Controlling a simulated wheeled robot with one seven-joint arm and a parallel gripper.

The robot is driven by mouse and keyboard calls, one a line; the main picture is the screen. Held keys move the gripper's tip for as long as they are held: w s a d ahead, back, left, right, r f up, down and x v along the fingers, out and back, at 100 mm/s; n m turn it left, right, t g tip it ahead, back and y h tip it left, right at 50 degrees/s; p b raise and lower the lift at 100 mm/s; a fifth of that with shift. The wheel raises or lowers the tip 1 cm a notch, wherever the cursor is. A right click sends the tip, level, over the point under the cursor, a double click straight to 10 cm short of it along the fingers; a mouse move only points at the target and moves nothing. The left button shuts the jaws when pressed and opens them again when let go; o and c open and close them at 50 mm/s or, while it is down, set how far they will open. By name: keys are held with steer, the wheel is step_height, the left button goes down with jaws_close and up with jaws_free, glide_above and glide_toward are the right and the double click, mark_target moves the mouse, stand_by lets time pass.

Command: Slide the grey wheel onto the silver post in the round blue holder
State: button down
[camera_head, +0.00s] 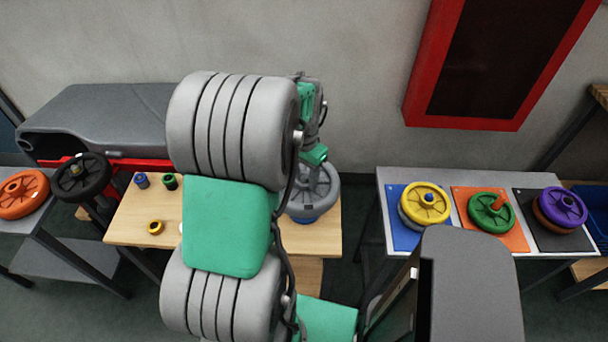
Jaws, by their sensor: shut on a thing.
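The grey wheel (322,202) is at the right end of the wooden table, partly hidden behind my arm. A bit of blue, likely the round blue holder (306,219), shows under the wheel's lower edge. The silver post is hidden, so I cannot tell whether the wheel is around it or above it. My gripper (318,163) is over the wheel and shut on it; its fingertips are mostly hidden by my green and grey arm.
The wooden table (128,222) also holds small blue, green and yellow parts. Orange (22,195) and black (82,177) wheels are at left. On the right table, yellow (425,202), green (491,212) and purple (562,207) wheels sit on coloured mats. A red-framed cabinet (463,122) hangs behind.

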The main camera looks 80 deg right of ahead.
steer(key=shift+f+b, duration=0.35)
steer(key=shift+f, duration=0.45)
stand_by(2.2)
steer(key=c, duration=1)
jaws_free()
steer(key=o, duration=0.4)
steer(key=shift+f, duration=0.15)
steer(key=shift+r+p, duration=1.15)
steer(key=shift+r, duration=0.45)
steer(key=shift+r, duration=0.1)
